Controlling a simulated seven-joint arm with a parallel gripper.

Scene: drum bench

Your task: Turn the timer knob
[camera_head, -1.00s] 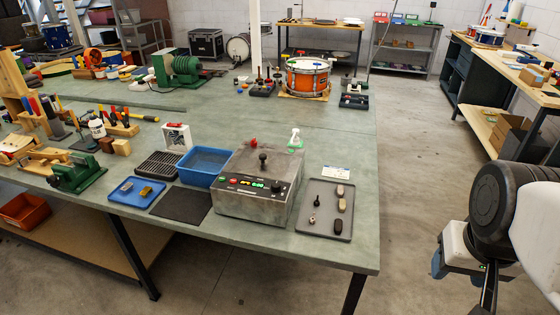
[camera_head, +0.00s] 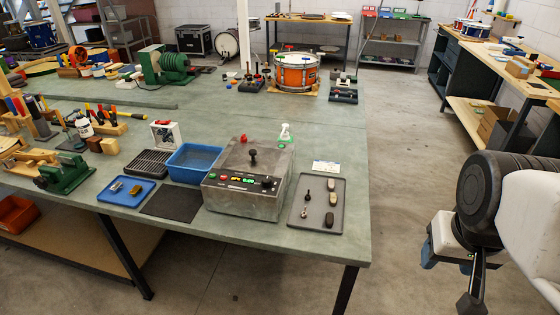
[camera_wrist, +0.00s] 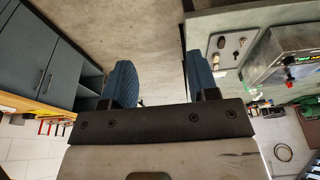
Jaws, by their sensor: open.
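The metal box (camera_head: 243,204) stands near the front edge of the green bench. Its front panel carries a red button, a lit green display (camera_head: 247,181) and a small black knob (camera_head: 267,182) at the right, which looks like the timer knob. A black ball-topped lever (camera_head: 253,156) rises from its top. In the wrist view the box (camera_wrist: 285,58) is at the upper right, seen upside down. My gripper (camera_wrist: 161,85) is open and empty, its blue fingers apart. In the head view it is at the lower right, over the floor, well away from the box.
A grey tray (camera_head: 296,222) with several small parts lies right of the box. A blue bin (camera_head: 184,174), a blue tray (camera_head: 110,195) and a black mat (camera_head: 168,208) lie left. A small bottle (camera_head: 285,136) stands behind. Floor right of the bench is clear.

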